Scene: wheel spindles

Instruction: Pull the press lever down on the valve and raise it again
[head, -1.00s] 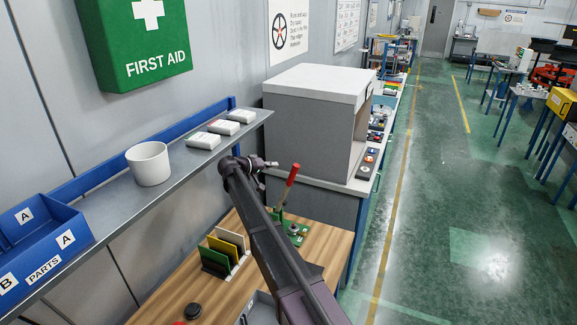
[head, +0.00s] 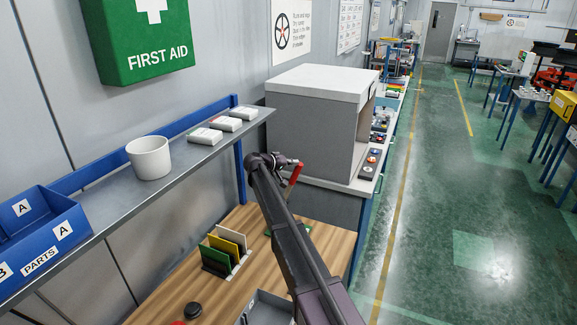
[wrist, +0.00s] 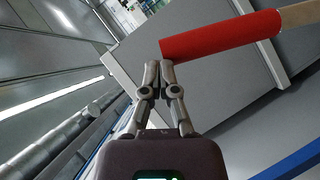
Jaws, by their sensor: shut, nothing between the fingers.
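The press lever's red handle (head: 294,175) stands up at a tilt near the far end of the wooden bench, partly hidden behind my arm. Only slivers of the valve's green base (head: 268,233) show beside my arm. My gripper (head: 298,162) is at the top of the handle in the head view. In the wrist view the red handle (wrist: 222,35) runs across the upper right on a pale rod (wrist: 301,13). My shut, empty fingertips (wrist: 160,68) are close to the handle's free end. I cannot tell whether they touch it.
A grey cabinet (head: 314,130) stands behind the lever. A metal shelf (head: 190,160) with a white cup (head: 149,157) runs along the wall to the left. Coloured plates in a rack (head: 228,250) stand on the bench (head: 187,282).

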